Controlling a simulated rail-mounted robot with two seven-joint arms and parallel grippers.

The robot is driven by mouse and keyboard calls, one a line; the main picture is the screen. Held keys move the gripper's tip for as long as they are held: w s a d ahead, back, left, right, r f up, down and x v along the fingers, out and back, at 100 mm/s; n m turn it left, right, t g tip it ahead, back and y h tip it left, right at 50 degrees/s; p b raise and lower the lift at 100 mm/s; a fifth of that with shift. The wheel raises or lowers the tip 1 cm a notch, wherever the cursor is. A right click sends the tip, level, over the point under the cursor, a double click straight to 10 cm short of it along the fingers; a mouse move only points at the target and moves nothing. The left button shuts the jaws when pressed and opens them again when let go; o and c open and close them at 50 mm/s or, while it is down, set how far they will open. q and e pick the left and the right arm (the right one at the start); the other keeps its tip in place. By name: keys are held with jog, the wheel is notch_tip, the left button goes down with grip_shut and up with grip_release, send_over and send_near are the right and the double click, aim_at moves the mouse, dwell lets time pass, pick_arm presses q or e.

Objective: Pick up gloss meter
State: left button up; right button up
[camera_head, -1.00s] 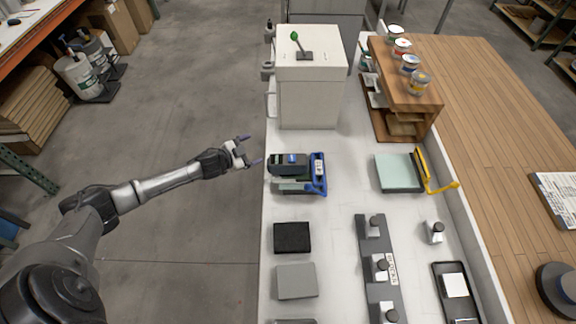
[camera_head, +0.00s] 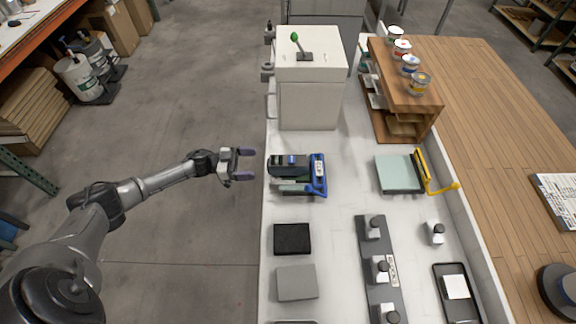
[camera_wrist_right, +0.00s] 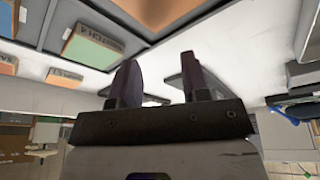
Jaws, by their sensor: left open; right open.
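What looks like the gloss meter (camera_head: 288,161), a dark grey-blue boxy device, sits near the left edge of the white bench in the head view. A blue frame (camera_head: 319,174) stands against its right side, and a pale green-grey piece shows under its near side.
A white cabinet (camera_head: 310,105) stands behind the device. A black pad (camera_head: 292,238) and a grey pad (camera_head: 297,282) lie nearer. A grey strip (camera_head: 371,255) holding small capped jars and a pale green panel (camera_head: 398,173) lie to the right. Bare bench separates them.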

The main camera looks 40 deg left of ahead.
aim_at(277, 161)
pick_arm(q)
jog(key=shift+b+x, duration=0.7)
jog(key=shift+x, duration=4)
jog(key=shift+w+a+f, duration=0.1)
jog(key=shift+a, duration=0.1)
jog(key=shift+c, duration=0.5)
jog(key=c, duration=1.3)
